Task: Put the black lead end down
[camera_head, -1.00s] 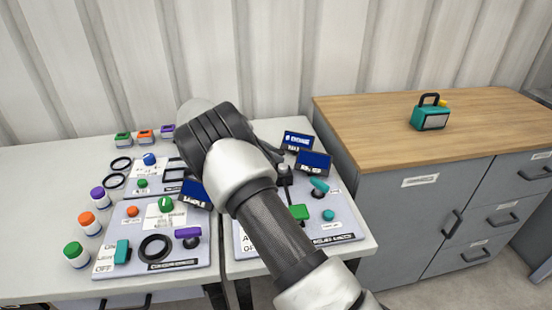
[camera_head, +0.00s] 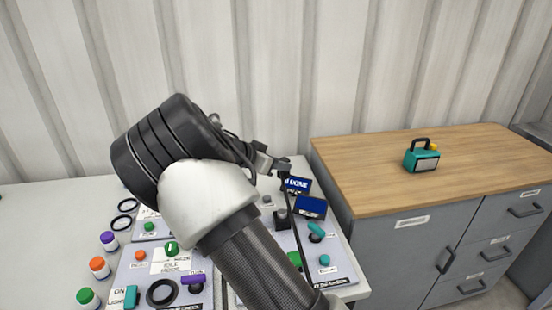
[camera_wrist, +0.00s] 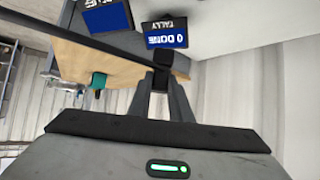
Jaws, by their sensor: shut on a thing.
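My gripper (camera_head: 277,166) is above the back of the right-hand panel, in front of the blue screens. In the wrist view its two fingers (camera_wrist: 161,84) are shut on the black lead end (camera_wrist: 160,62). The black lead (camera_wrist: 75,38) runs off to the upper left there. In the head view the black lead (camera_head: 297,235) hangs from my gripper down across the right-hand panel. The lead end is held in the air, apart from the panel as far as I can tell. My arm hides part of the panels.
A blue "DONE" tally screen (camera_wrist: 165,38) and another blue screen (camera_head: 311,207) stand close by. The right-hand panel (camera_head: 338,262) carries a black block (camera_head: 282,218) and teal knobs. A wooden-topped cabinet (camera_head: 365,160) bears a teal box (camera_head: 421,160). Bottles (camera_head: 98,267) stand left.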

